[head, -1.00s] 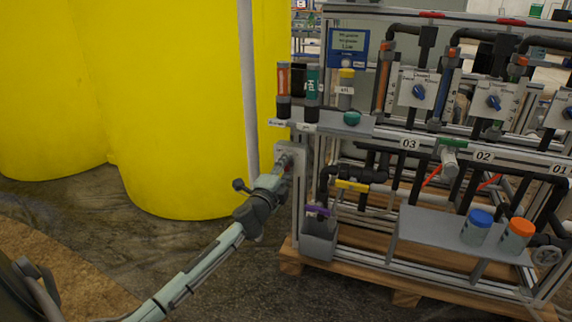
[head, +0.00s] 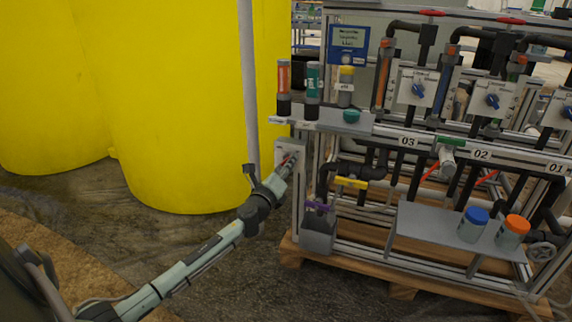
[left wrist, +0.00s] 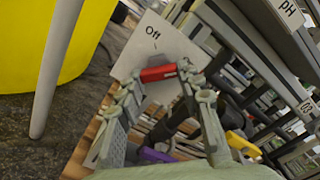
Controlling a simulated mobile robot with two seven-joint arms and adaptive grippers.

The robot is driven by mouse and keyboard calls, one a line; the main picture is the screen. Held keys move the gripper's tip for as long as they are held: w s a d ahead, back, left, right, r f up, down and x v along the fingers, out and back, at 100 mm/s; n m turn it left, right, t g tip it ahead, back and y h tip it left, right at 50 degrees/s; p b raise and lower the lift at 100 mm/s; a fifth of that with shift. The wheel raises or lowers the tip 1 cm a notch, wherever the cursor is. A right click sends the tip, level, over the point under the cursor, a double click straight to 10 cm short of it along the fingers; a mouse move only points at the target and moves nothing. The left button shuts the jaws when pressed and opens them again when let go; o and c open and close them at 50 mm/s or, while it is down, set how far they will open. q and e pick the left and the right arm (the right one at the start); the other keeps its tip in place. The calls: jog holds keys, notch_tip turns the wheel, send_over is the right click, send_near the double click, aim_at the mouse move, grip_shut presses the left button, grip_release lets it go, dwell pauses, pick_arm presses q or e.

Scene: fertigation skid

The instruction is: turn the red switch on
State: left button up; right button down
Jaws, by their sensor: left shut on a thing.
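The red switch (left wrist: 158,73) is a red handle on a pale plate (left wrist: 165,42), with the word "Off" printed above it in the left wrist view. The handle lies nearly level across the picture there. My left gripper (left wrist: 163,72) has one finger at each end of the handle and is shut on it. In the head view, my left gripper (head: 289,160) reaches the plate (head: 290,150) at the left end of the skid and hides most of the switch. My right gripper is not in view.
A yellow tank (head: 190,110) and a grey pole (head: 249,90) stand left of the switch. The skid's pipes, blue knobs and shelf (head: 440,231) lie to the right. The floor in front is clear.

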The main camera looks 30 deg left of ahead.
pick_arm(q)
jog(key=shift+m, duration=0.4)
jog(key=o, duration=1.2)
jog(key=shift+c, duration=0.2)
jog(key=v, duration=1.2)
jog(key=shift+d, duration=0.1)
